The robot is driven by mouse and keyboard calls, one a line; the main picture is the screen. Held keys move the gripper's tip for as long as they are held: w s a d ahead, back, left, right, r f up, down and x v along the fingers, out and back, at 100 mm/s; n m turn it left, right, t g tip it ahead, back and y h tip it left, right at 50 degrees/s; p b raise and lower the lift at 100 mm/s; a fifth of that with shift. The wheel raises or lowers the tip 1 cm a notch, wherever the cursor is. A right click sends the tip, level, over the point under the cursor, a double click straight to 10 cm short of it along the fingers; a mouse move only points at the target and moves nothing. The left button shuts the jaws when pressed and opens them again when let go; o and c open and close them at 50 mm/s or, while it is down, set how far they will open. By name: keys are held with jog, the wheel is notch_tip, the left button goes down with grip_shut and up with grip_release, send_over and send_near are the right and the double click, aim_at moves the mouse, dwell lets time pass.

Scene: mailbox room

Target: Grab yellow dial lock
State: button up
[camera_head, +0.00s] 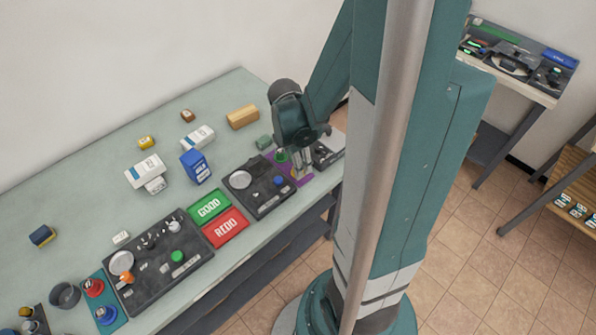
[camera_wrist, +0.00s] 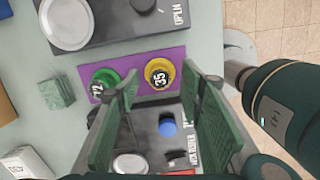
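The yellow dial lock (camera_wrist: 159,72), marked 35, sits on a purple mat (camera_wrist: 133,66) in the wrist view. A green dial lock (camera_wrist: 103,81), marked 72, is on the same mat to its left; its green top also shows in the head view (camera_head: 282,156). My gripper (camera_wrist: 160,90) is open, with its two green fingers spread apart. In the wrist view the yellow lock appears between the fingertips, near their far ends. I cannot tell the height of the fingers above it. In the head view the gripper hangs over the purple mat and largely hides the yellow lock.
A small green block (camera_wrist: 57,91) is nearby.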

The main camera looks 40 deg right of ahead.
jog(key=shift+d+f, duration=0.15)
jog(key=shift+f, duration=1.1)
jog(key=c, duration=0.7)
